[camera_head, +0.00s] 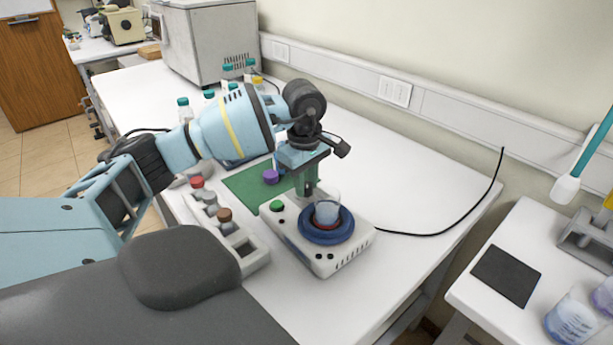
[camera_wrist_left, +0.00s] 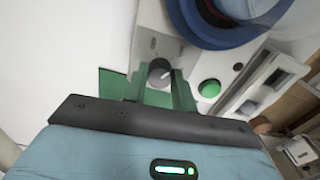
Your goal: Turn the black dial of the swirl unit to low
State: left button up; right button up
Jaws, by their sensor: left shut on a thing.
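The swirl unit (camera_head: 333,262) is a white box on the bench with a blue round platform (camera_head: 343,236), on which a clear beaker (camera_head: 327,207) stands. A green button (camera_head: 277,206) is on its top left corner; the button also shows in the wrist view (camera_wrist_left: 210,88). My left gripper (camera_head: 307,188) reaches down at the unit's back edge, behind the beaker. In the wrist view its green fingers (camera_wrist_left: 159,84) are closed on a round, greyish knob (camera_wrist_left: 159,69), which I take for the black dial. The gripper hides the dial in the head view. My right gripper is out of view.
A rack (camera_head: 245,243) with capped vials stands left of the unit. A green mat (camera_head: 249,186) with a purple-capped vial lies behind it. A black cable (camera_head: 430,234) runs right. Beakers (camera_head: 572,318) stand on another bench.

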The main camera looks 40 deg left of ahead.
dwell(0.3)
pick_arm(q)
jog(key=o, duration=1)
jog(key=shift+r, duration=0.1)
notch_tip(320, 180, up, 8)
jog(key=shift+s+f, duration=0.15)
